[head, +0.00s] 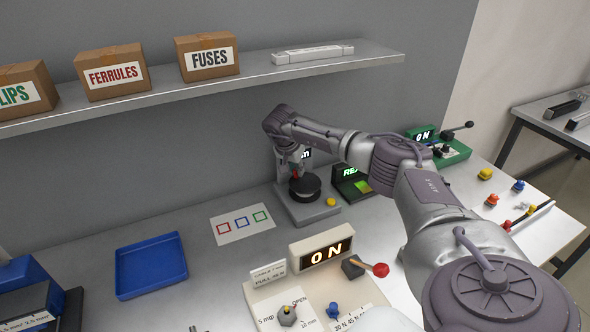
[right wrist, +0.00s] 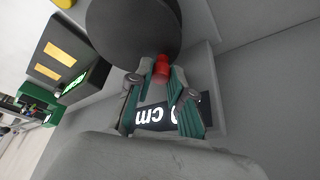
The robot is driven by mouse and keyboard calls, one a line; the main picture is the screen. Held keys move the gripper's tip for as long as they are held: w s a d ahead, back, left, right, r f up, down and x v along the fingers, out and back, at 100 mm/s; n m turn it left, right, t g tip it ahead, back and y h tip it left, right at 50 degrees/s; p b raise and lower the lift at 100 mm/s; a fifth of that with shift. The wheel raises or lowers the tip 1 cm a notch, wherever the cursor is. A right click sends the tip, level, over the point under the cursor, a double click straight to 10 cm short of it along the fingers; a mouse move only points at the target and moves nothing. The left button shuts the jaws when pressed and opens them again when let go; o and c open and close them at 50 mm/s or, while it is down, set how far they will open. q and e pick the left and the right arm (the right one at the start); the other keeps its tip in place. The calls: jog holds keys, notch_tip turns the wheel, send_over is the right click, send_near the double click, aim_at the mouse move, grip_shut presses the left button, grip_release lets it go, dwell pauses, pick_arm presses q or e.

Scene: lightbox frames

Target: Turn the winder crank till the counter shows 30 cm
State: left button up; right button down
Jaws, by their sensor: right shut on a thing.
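The winder (head: 318,212) is a grey unit against the back wall, with a dark round disc (head: 306,189) on it. The disc also shows large in the right wrist view (right wrist: 130,28). My right gripper (head: 296,170) reaches down over the winder. Its fingers (right wrist: 162,80) are shut on the red crank knob (right wrist: 162,66). The counter (right wrist: 150,118) is partly hidden behind the fingers. It appears inverted in the right wrist view, where "cm" and part of a 0 can be read; the full number cannot.
A dark box with a green-lit display (head: 352,182) stands right of the winder. A blue tray (head: 152,266) lies left. A shelf (head: 385,59) with boxes hangs above.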

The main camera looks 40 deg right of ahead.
jog(key=shift+r, duration=0.1)
jog(key=c, duration=1.1)
grip_release()
jog(key=shift+o, duration=0.2)
jog(key=v, duration=0.8)
